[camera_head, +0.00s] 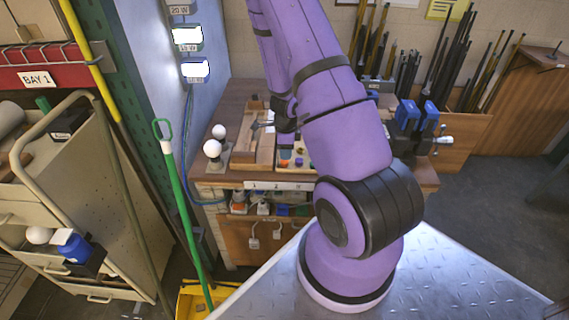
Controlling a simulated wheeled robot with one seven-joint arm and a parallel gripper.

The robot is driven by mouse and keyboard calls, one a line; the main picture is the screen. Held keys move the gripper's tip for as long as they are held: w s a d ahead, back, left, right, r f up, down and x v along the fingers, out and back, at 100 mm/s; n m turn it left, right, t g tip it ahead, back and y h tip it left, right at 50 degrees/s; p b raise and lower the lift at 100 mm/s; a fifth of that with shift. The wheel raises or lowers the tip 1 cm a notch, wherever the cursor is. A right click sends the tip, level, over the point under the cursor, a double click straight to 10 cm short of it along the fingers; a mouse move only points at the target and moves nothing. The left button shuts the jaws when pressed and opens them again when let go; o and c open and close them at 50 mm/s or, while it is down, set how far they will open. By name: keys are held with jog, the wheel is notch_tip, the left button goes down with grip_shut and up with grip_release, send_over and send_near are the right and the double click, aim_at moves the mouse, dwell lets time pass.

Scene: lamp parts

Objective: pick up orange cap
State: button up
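Two white bulbs (213,147) stand at the bench's left end. A blue vise (418,118) is at the right, with dark rods (440,75) behind. A green-handled pole (180,215) and a cart (70,190) stand to the left. Grey floor (490,200) is open at right.

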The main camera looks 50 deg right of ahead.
aim_at(285, 163)
jog(key=shift+a+f, duration=0.15)
jog(key=shift+f, duration=2.35)
jog(key=shift+w, duration=0.1)
jog(key=c, duration=0.6)
